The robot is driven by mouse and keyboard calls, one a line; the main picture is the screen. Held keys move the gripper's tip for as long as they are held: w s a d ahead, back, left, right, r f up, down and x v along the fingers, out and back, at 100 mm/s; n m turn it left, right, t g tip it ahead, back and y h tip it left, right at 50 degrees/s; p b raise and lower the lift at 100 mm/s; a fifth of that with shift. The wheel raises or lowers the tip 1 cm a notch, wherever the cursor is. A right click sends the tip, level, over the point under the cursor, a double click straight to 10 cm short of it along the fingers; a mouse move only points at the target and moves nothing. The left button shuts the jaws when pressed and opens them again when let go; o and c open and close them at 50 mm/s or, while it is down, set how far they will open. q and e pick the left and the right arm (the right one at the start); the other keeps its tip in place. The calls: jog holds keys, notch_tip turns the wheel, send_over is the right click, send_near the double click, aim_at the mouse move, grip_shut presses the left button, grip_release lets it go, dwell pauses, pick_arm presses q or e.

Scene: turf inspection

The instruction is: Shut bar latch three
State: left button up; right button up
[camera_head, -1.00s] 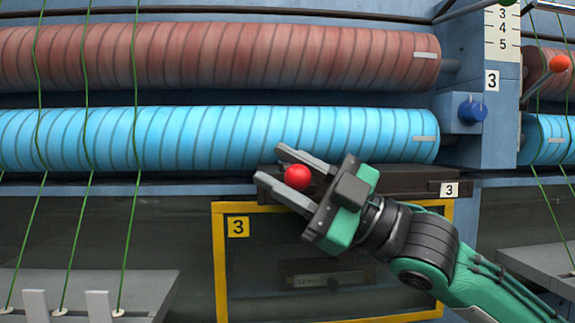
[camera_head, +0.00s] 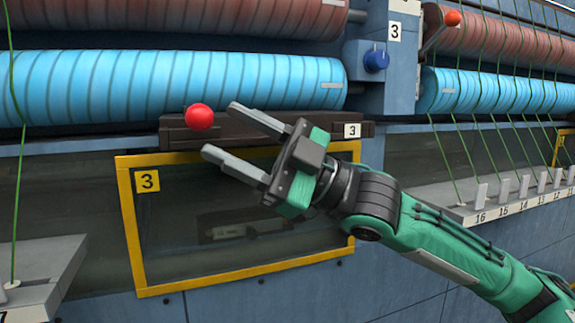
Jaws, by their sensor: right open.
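The bar latch three is a dark bar (camera_head: 180,135) with a white "3" label at its right end and a red ball knob (camera_head: 199,117) near its left end. It runs along the top of a yellow-framed window (camera_head: 240,278) marked 3. My right gripper (camera_head: 222,130) is open, with its fingers pointing left, in front of the bar and window. The red knob lies just beyond the fingertips, to their left, and nothing is between the fingers. The gripper covers part of the bar. My left gripper is not in view.
A blue roller (camera_head: 180,85) and a brown roller (camera_head: 180,15) run above the bar. A blue knob (camera_head: 376,60) sits on the post at right, below a "3" plate. A numbered grey ledge (camera_head: 500,208) is at right, and another grey ledge (camera_head: 45,270) at lower left. Green threads hang down.

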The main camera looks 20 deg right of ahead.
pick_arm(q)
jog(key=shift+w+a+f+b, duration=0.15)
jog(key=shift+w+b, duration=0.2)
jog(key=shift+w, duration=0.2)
pick_arm(e)
jog(key=v, duration=0.7)
jog(key=shift+a+f, duration=0.1)
